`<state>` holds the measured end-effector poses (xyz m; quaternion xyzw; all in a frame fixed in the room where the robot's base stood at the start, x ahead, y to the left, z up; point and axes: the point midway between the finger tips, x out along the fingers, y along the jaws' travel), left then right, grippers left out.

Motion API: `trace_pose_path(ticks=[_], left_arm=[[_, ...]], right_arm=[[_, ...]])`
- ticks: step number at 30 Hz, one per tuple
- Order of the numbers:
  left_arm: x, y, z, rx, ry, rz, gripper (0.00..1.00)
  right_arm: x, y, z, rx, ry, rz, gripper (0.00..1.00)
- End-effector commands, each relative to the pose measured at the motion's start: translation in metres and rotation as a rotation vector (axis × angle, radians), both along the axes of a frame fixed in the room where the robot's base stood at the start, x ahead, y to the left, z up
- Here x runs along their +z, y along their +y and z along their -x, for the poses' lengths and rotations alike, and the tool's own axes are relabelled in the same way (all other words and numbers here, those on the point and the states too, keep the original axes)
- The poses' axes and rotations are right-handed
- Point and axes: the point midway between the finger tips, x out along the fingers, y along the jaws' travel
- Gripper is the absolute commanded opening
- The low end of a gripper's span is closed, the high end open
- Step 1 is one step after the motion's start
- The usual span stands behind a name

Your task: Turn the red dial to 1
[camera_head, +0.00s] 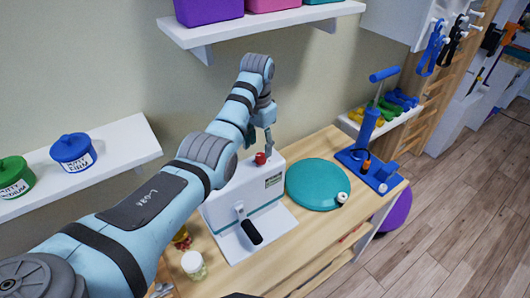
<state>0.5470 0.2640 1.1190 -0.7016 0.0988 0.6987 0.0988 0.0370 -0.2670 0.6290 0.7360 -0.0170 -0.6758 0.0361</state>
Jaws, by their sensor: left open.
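The red dial (260,158) sits on the top of a white device (268,193) with a teal stripe and a black-handled lever on its front. The device stands on the wooden table. My left gripper (262,142) points down just above and behind the dial. It is open, and I see no clear grip on the dial. My left arm covers the left side of the device. Marks or numbers around the dial are too small to read. My right gripper does not show.
A teal disc (316,184) lies right of the device, with a small white-and-black item on its edge. A blue stand (367,150) is farther right. A small jar (194,264) stands at front left. A shelf (285,22) hangs above the arm.

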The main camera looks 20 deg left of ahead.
Motion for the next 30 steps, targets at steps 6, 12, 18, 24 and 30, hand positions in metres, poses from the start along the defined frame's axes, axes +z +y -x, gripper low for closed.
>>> trace_pose_path(ticks=[6, 12, 18, 24, 30], left_arm=[[-0.032, 0.005, 0.003, 0.009, 0.000, 0.001, 0.47], [-0.036, 0.007, 0.003, 0.013, -0.002, 0.001, 0.47], [-0.036, 0.006, 0.003, 0.012, -0.001, 0.000, 0.33], [-0.036, 0.006, 0.002, 0.011, -0.002, 0.001, 0.01], [-0.036, 0.004, 0.002, 0.015, -0.003, 0.002, 0.00]], right_arm=[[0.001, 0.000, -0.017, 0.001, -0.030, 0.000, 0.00], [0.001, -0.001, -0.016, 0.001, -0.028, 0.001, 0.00], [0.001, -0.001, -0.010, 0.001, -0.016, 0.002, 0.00], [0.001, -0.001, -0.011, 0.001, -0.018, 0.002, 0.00], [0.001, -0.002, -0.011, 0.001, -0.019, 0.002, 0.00]])
